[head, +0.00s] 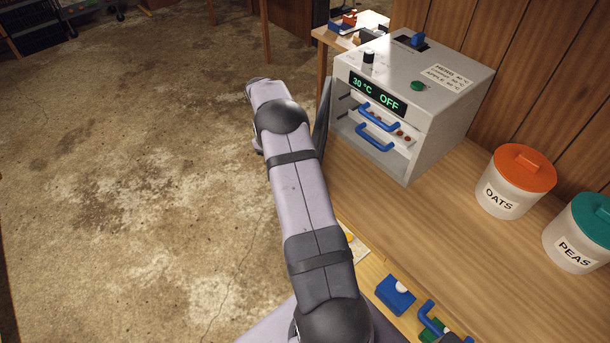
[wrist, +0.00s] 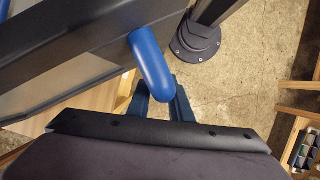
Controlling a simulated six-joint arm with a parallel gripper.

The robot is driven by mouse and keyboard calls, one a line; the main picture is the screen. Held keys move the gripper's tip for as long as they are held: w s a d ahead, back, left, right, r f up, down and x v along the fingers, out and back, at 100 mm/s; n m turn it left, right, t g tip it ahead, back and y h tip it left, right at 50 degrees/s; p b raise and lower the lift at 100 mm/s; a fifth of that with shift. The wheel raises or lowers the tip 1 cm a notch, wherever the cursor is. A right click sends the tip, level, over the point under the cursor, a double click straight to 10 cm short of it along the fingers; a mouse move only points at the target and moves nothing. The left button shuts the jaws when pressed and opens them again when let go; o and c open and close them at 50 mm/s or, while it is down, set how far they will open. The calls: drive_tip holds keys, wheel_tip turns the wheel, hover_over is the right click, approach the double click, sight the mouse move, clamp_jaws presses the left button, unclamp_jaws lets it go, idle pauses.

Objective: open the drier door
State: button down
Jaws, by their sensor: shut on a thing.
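The drier (head: 423,95) is a pale grey box on the bench, with a display reading 30 °C OFF. Its door (head: 323,112) is swung out from the front on the left side and shows nearly edge-on, partly behind my arm. The front opening shows trays with blue handles (head: 375,137). In the wrist view the door (wrist: 75,50) is a dark panel with a blue handle (wrist: 150,65). My gripper (wrist: 161,100) is shut on this handle, with a blue finger on each side. In the head view my arm and the door hide the fingertips.
A white tub labelled OATS with an orange lid (head: 520,165) and a PEAS tub with a teal lid (head: 583,228) stand right of the drier. Blue items (head: 395,295) lie at the bench's front. The concrete floor (head: 130,180) at left is open.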

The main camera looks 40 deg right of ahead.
drive_tip(key=shift+w+a, duration=0.4)
drive_tip(key=shift+w, duration=0.45)
drive_tip(key=shift+w+a, duration=0.4)
drive_tip(key=shift+w, duration=0.4)
drive_tip(key=c, duration=1.6)
unclamp_jaws()
drive_tip(key=shift+r, duration=0.1)
drive_tip(key=p+v, duration=0.3)
drive_tip(key=v, duration=0.4)
drive_tip(key=shift+r+p, duration=0.1)
drive_tip(key=shift+p, duration=0.2)
